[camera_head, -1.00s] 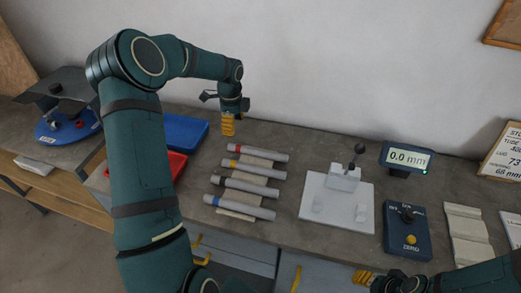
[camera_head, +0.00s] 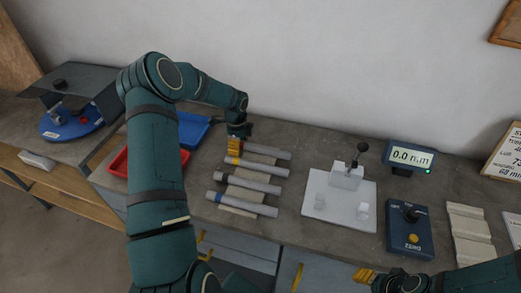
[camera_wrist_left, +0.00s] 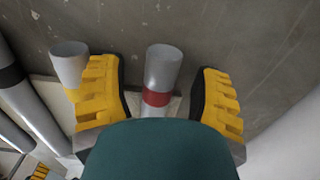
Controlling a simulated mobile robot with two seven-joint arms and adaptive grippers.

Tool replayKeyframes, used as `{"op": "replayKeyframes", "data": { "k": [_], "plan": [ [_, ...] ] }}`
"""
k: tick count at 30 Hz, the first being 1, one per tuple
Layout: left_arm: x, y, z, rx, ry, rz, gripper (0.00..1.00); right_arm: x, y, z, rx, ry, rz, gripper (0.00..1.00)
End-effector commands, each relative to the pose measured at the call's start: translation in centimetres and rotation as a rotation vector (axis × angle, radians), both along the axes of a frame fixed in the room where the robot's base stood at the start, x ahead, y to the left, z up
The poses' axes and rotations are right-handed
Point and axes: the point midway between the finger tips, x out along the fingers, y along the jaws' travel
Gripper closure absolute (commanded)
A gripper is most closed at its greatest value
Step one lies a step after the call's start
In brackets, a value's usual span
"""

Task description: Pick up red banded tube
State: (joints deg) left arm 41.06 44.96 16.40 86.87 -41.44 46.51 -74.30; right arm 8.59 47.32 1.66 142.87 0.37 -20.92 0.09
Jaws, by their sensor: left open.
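The red banded tube (camera_head: 268,152) is the farthest of several grey tubes lying on the bench in the head view. Its banded end is hidden there by my left gripper (camera_head: 233,146). In the left wrist view, the tube and its red band (camera_wrist_left: 157,98) show between the two yellow fingers of my left gripper (camera_wrist_left: 162,95). The fingers are open, with a gap on both sides of the tube. My right gripper (camera_head: 364,275) is at the bench's front edge, away from the tubes; its finger gap is unclear.
A yellow banded tube (camera_head: 258,167), a black banded tube (camera_head: 252,184) and a blue banded tube (camera_head: 245,204) lie nearer the front. A second tube (camera_wrist_left: 69,64) is close beside one left finger. A white fixture plate (camera_head: 345,215) stands to the right, trays (camera_head: 192,130) to the left.

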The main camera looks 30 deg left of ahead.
Motion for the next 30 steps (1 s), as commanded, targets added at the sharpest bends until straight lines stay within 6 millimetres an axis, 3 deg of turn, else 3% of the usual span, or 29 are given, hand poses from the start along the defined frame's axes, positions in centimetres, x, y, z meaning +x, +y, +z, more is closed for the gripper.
{"op": "replayKeyframes", "data": {
  "k": [5, 9, 11, 24, 30],
  "plan": [
    [0.0, 0.0, 0.0, 0.0, 0.0, 0.001, 0.34, 0.0, 0.0, 0.0, 0.0, 0.0, 0.0, 0.53],
    [0.0, 0.0, 0.0, 0.0, 0.0, 0.001, 0.83, 0.0, 0.0, 0.0, 0.0, 0.0, 0.0, 0.53],
    [0.0, 0.0, 0.0, 0.0, 0.0, 0.001, 1.0, 0.0, 0.0, 0.0, 0.0, 0.0, 0.0, 0.53],
    [0.0, 0.0, 0.1, 0.0, 0.001, 0.001, 1.0, 0.0, 0.0, 0.0, 0.0, 0.0, 0.0, 0.53],
    [0.0, 0.0, 2.3, 0.002, -0.002, 0.002, 1.0, 0.0, 0.0, 0.0, 0.0, 0.0, 0.0, 0.53]
  ]
}}
